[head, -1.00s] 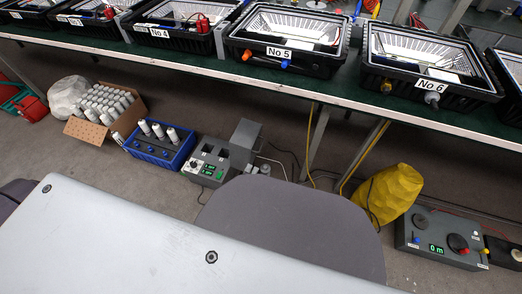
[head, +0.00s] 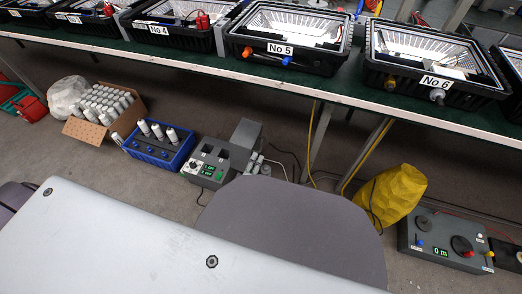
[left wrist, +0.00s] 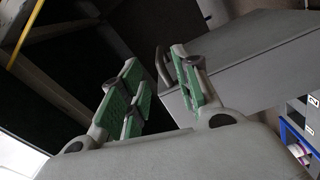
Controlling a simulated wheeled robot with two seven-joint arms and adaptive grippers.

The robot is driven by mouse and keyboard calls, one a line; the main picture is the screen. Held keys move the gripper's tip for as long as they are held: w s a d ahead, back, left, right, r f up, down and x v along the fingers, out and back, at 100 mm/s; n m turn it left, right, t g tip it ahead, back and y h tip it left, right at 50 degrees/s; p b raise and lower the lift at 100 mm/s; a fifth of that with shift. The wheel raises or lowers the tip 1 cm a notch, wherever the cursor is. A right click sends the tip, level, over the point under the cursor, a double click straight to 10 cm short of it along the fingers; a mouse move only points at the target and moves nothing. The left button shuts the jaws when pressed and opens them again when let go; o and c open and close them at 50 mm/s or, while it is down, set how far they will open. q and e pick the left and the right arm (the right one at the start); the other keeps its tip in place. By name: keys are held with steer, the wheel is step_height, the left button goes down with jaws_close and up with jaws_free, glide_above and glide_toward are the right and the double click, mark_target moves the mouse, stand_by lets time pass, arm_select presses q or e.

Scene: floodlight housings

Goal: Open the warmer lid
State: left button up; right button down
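In the left wrist view a large plain grey box (left wrist: 255,75), which looks like the warmer, fills the upper right. A curved grey handle (left wrist: 162,66) stands at its left edge. My left gripper (left wrist: 163,95) is open with green-padded fingers apart. The handle shows in the gap between the fingers, beyond them; I cannot tell whether they touch it. In the head view a grey block (head: 246,133) stands behind a grey unit (head: 205,170) with green displays. I cannot tell whether the lid is open. I make out neither gripper clearly in the head view.
A blue crate (head: 138,152) with white cylinders and a cardboard box (head: 80,127) stand left of the grey unit. A yellow sack (head: 397,190) and a control box (head: 417,240) are to the right. Above runs a green bench (head: 345,100) with floodlight housings.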

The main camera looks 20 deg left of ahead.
mark_target(261, 147)
arm_select(q)
steer(key=shift+w+d+b, duration=0.1)
steer(key=shift+w+b, duration=1.25)
steer(key=shift+w, duration=2.45)
jaws_close()
